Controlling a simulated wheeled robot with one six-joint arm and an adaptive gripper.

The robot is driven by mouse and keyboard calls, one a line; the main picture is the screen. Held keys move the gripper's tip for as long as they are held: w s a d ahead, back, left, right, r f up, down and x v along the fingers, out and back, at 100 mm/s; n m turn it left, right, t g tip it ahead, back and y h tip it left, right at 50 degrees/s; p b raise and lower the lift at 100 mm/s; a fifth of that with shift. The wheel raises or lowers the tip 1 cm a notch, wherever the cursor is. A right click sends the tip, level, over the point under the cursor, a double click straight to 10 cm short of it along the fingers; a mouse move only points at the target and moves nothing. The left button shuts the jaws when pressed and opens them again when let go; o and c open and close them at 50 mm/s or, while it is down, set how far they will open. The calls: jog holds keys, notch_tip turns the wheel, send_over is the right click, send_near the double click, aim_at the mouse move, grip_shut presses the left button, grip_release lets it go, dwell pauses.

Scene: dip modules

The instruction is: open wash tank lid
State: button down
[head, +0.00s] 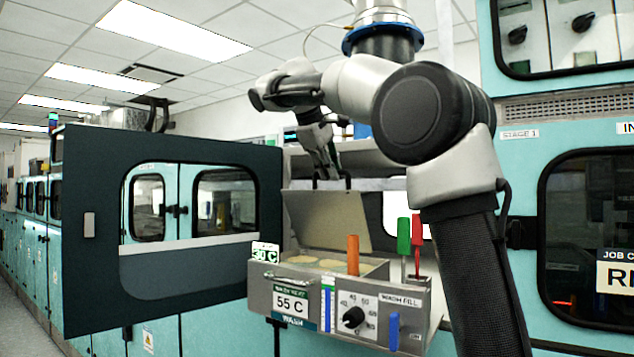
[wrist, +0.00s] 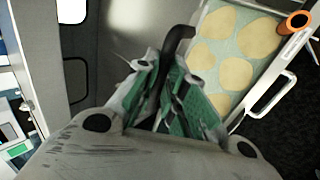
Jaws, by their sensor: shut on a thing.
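The wash tank (head: 262,298) is a grey metal box with a "WASH" label and a 55 C display. Its lid (head: 325,222) is a grey plate standing steeply raised at the back of the tank, so the inside shows. My gripper (head: 325,172) is at the lid's upper edge, shut on the dark lid handle (wrist: 177,45). In the wrist view the green-padded fingers (wrist: 168,90) close around this handle. Pale round discs (wrist: 233,35) lie inside the tank. The exact finger contact is partly hidden.
An orange handle (head: 353,254), a green handle (head: 403,236) and a red handle (head: 416,232) stand up at the tank. A dial (head: 353,317) and blue lever (head: 393,330) are on its front. A dark-framed cabinet door (head: 185,270) stands open at left.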

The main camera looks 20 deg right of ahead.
jog(key=shift+w+d+r, duration=0.25)
jog(key=shift+w+d, duration=0.2)
jog(key=shift+d, duration=0.15)
jog(key=shift+w+d+r, duration=0.25)
jog(key=shift+w+d, duration=0.15)
jog(key=shift+d, duration=0.2)
jog(key=shift+w+d+r, duration=0.25)
jog(key=shift+w+d, duration=0.2)
jog(key=shift+d, duration=0.15)
jog(key=c, duration=1.5)
grip_release()
jog(key=v, duration=1.2)
jog(key=shift+f, duration=0.1)
